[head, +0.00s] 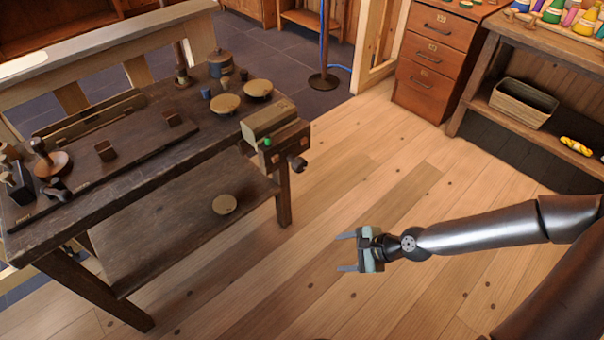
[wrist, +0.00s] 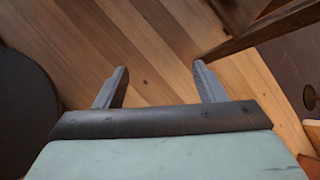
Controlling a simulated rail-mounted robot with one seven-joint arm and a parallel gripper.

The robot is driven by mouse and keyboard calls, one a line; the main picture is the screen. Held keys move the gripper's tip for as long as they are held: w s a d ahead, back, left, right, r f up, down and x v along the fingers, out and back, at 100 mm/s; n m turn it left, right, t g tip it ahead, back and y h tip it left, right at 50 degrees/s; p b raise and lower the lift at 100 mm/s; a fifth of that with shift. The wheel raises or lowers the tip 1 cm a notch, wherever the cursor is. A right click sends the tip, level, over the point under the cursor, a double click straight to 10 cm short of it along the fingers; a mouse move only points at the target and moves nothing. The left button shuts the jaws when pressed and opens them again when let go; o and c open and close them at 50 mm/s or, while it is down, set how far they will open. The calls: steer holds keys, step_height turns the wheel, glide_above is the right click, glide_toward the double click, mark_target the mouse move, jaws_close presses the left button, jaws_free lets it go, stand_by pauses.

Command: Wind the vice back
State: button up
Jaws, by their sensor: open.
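The vice (head: 272,123) is at the right end of the dark workbench, with a pale wooden block-like top and a darker front jaw. A dark round knob or handle (head: 297,163) sticks out of its front, low on the right. How far the jaws are apart cannot be told. A small green piece (head: 267,142) shows on the vice's near side. My gripper (head: 342,252) is open and empty, in front of the bench, right of and nearer than the vice, pointing left. In the wrist view its two fingers (wrist: 160,72) are spread above floorboards; the vice is not seen there.
The workbench (head: 150,165) carries round wooden discs, pots and tools. Drawers (head: 435,55) and a side table with a basket (head: 513,103) stand at the back right. The floor between is clear.

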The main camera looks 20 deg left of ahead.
steer(key=w+a+r+m+t+y+b, duration=0.2)
steer(key=w+a+m+t+y, duration=0.1)
steer(key=w+a+m+y, duration=0.15)
steer(key=m+t+y+b, duration=0.2)
steer(key=m+t, duration=0.3)
steer(key=m, duration=0.1)
glide_toward(302, 168)
steer(key=x, duration=1.1)
steer(key=shift+d, duration=0.1)
steer(key=c, duration=1)
